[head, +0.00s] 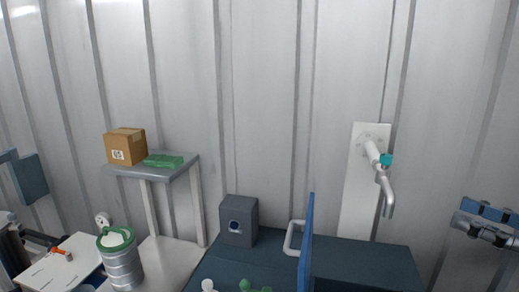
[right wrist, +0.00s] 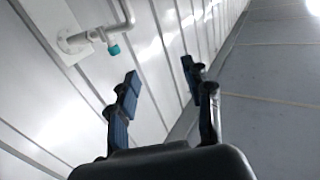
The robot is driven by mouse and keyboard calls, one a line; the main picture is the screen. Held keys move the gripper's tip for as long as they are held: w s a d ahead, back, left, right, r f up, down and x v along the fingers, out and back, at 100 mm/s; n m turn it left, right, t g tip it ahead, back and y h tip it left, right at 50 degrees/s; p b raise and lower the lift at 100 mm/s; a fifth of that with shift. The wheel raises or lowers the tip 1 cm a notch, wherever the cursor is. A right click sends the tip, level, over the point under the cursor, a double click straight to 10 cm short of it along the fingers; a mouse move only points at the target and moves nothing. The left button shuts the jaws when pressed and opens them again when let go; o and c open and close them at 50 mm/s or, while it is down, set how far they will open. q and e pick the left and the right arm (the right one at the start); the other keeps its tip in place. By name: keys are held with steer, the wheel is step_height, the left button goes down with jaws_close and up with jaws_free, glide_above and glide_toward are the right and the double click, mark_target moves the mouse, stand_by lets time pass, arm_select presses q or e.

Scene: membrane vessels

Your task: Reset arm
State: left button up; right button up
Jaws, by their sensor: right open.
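My right gripper (head: 488,222) is at the right edge of the head view, raised in front of the wall, clear of the bench. In the right wrist view its two blue-padded fingers (right wrist: 160,82) stand apart with nothing between them.
A tap (head: 378,160) with a teal handle is on the wall, also seen in the right wrist view (right wrist: 113,49). Below are a dark bench (head: 365,262), an upright blue panel (head: 306,245) and a grey box (head: 238,222). A shelf (head: 180,172) holds a cardboard box (head: 125,147); a metal canister (head: 122,268) stands left.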

steer(key=s+a+f+m+g+h, duration=0.1)
steer(key=a+f+m+g+h, duration=0.15)
steer(key=f, duration=1.35)
steer(key=s+a+f+m+g+h, duration=0.1)
steer(key=s+a+f+g+h, duration=0.2)
steer(key=f, duration=1.2)
steer(key=s+a+f+m+g+h, duration=0.3)
steer(key=s+a+f+g+h, duration=0.4)
steer(key=s+f, duration=0.6)
step_height(320, 180, down, 22)
steer(key=a+t+b, duration=0.1)
steer(key=t+b, duration=0.1)
arm_select(q)
steer(key=f+b, duration=0.2)
steer(key=f, duration=0.1)
steer(key=f+b, duration=0.1)
steer(key=f, duration=0.1)
steer(key=shift+w, duration=0.4)
arm_select(e)
steer(key=s+d+f+g, duration=0.1)
steer(key=s+f, duration=0.8)
steer(key=f, duration=0.3)
steer(key=s+d+f+g, duration=0.1)
steer(key=s+d+f, duration=0.1)
steer(key=s+f, duration=0.8)
step_height(320, 180, down, 3)
steer(key=shift+f+n+y, duration=0.15)
steer(key=shift+n+y, duration=0.2)
